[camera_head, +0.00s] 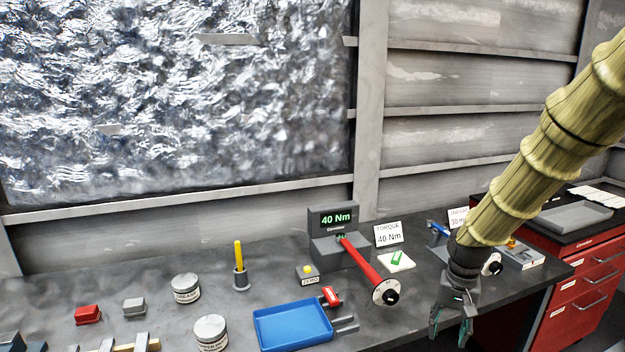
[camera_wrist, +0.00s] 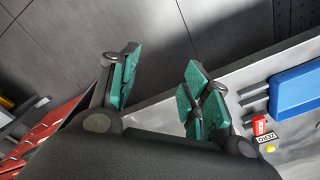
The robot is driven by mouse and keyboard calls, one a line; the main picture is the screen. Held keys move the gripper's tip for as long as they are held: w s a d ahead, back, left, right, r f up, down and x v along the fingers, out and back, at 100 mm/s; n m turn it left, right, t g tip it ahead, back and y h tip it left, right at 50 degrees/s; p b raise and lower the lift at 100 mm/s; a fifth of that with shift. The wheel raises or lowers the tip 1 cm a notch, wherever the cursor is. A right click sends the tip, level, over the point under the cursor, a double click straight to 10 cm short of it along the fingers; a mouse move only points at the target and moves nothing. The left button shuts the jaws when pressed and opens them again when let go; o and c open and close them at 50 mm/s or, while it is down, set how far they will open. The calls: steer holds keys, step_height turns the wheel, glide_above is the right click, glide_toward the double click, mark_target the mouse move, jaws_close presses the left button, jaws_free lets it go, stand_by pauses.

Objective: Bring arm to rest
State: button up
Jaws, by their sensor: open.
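My gripper (camera_head: 452,325) hangs pointing down at the front edge of the grey workbench (camera_head: 270,290), right of the torque wrench. In the wrist view my gripper (camera_wrist: 155,90) shows two green-padded fingers spread apart with nothing between them, over the dark floor. The arm reaches in from the upper right of the head view. The red-handled torque wrench (camera_head: 366,260) rests with its head at the tester (camera_head: 337,222), whose display reads 40 Nm. My gripper is apart from the wrench.
A blue tray (camera_head: 292,326) lies on the bench; it also shows in the wrist view (camera_wrist: 296,90). A ZERO button box (camera_head: 307,275), two tins (camera_head: 186,288) and a yellow-handled tool (camera_head: 239,262) stand nearby. A red drawer cabinet (camera_head: 580,285) stands at the right.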

steer(key=s+a+f+n, duration=0.15)
steer(key=s+f, duration=0.25)
steer(key=f, duration=0.4)
steer(key=s+a+f, duration=0.2)
steer(key=s+f, duration=0.1)
steer(key=f, duration=0.4)
steer(key=s+a+f+n, duration=0.15)
steer(key=s+f, duration=0.25)
steer(key=f, duration=0.4)
steer(key=s+a+f, duration=0.1)
steer(key=s+f, duration=0.3)
steer(key=s, duration=0.3)
steer(key=s+a+f+n+b, duration=0.1)
steer(key=s+f, duration=0.4)
steer(key=s, duration=0.3)
steer(key=s+a+f+b, duration=0.1)
steer(key=s+f, duration=0.3)
steer(key=s, duration=0.3)
steer(key=shift+s+a+f, duration=0.2)
steer(key=shift+a+f, duration=0.05)
steer(key=shift+a, duration=0.1)
